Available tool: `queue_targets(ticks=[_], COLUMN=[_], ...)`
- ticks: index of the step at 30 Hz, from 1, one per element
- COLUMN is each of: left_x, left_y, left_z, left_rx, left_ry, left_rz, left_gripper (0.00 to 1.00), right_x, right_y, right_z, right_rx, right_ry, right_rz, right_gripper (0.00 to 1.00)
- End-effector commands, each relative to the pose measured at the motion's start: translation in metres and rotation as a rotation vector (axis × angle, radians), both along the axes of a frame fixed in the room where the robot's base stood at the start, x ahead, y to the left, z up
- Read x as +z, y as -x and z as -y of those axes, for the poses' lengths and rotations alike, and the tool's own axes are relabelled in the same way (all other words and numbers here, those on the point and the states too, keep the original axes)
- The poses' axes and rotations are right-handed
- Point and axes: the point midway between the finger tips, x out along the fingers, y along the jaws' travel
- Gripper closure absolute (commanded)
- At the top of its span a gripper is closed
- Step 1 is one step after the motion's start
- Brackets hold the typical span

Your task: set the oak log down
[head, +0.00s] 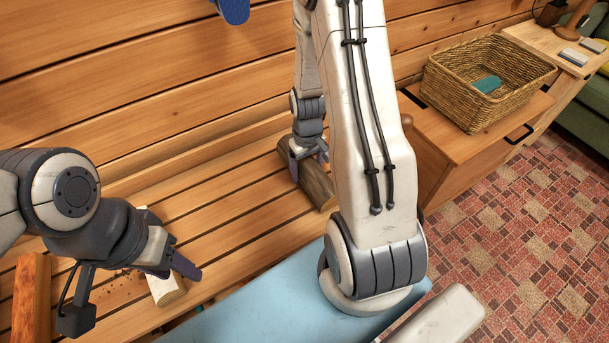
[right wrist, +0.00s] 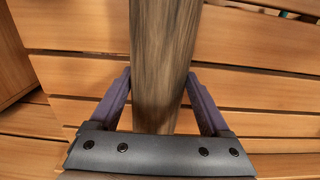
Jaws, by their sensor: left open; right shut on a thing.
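The oak log (head: 318,186), with dark grey-brown bark, is at the back of the slatted wooden bench (head: 235,208). My right gripper (head: 309,160) is shut on it from above. In the right wrist view the log (right wrist: 164,60) runs lengthwise between the two purple fingers (right wrist: 163,105). It is on or just over the slats; I cannot tell whether it touches them. My right forearm hides part of the area beside it. My left gripper (head: 174,266) is open over a pale log (head: 165,287) at the left of the bench.
A reddish-orange piece of wood (head: 32,300) stands at the lower left, with dark crumbs near it. A wicker basket (head: 488,82) with a teal item sits on a wooden cabinet (head: 440,140) at the right. Bare slats lie between the two logs.

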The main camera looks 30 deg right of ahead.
Motion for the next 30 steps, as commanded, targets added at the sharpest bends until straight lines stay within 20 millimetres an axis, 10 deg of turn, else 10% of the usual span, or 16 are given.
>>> queue_targets(ticks=[13,14,15,30], left_x=[-0.009,-0.009,-0.009,0.006], left_y=[0.000,0.000,0.000,0.000], left_z=[0.000,0.000,0.000,0.000], left_rx=[0.000,0.000,0.000,0.000], left_ry=[0.000,0.000,0.000,0.000], left_rz=[0.000,0.000,0.000,0.000], left_gripper=[0.50,0.50,0.50,0.50], right_x=[-0.010,-0.010,-0.010,0.026], right_y=[-0.001,0.000,0.000,-0.001], right_z=[0.000,0.000,0.000,0.000], right_rx=[0.001,0.001,0.001,0.001], right_ry=[0.000,0.000,0.000,0.002], right_rz=[0.001,0.000,0.000,0.005], right_gripper=[1.00,0.15,0.00,0.00])
